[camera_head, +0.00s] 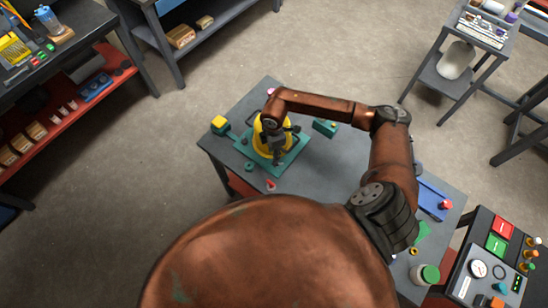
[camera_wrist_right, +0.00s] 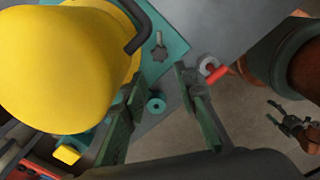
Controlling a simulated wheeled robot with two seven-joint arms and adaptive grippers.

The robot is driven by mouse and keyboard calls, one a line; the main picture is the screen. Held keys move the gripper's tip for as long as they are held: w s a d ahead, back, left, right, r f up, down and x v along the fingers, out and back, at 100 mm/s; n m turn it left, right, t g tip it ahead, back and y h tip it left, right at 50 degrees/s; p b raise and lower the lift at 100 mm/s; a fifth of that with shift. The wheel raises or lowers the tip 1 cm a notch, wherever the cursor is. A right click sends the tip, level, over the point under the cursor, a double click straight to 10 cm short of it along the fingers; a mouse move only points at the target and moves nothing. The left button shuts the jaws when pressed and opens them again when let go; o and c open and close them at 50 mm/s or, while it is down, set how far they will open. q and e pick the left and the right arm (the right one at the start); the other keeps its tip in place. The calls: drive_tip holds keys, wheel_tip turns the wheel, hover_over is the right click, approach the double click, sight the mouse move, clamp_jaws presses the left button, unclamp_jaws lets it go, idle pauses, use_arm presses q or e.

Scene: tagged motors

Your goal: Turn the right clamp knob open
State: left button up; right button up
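A yellow motor (camera_head: 262,141) stands on a teal base plate (camera_head: 293,152); it fills the left of the wrist view (camera_wrist_right: 60,65). A dark bent bar (camera_wrist_right: 140,28) reaches beside the motor. A grey star-shaped knob (camera_wrist_right: 160,52) with a short stem shows on the plate; I cannot tell for certain whether it is the right clamp knob. A dark jointed part (camera_wrist_right: 298,126), perhaps my left gripper, shows at the right edge.
A teal ring (camera_wrist_right: 156,105) and a red-handled part (camera_wrist_right: 215,74) lie near the plate. A yellow-topped block (camera_head: 219,123) is left of the motor. A blue tray (camera_head: 432,202), a green-lidded jar (camera_head: 425,274) and a control panel (camera_head: 494,262) are at right. My arm covers part of the table (camera_head: 340,150).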

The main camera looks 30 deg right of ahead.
wheel_tip(320, 180, up, 4)
drive_tip(key=shift+f, duration=0.1)
drive_tip(key=shift+f, duration=0.1)
idle(0.5)
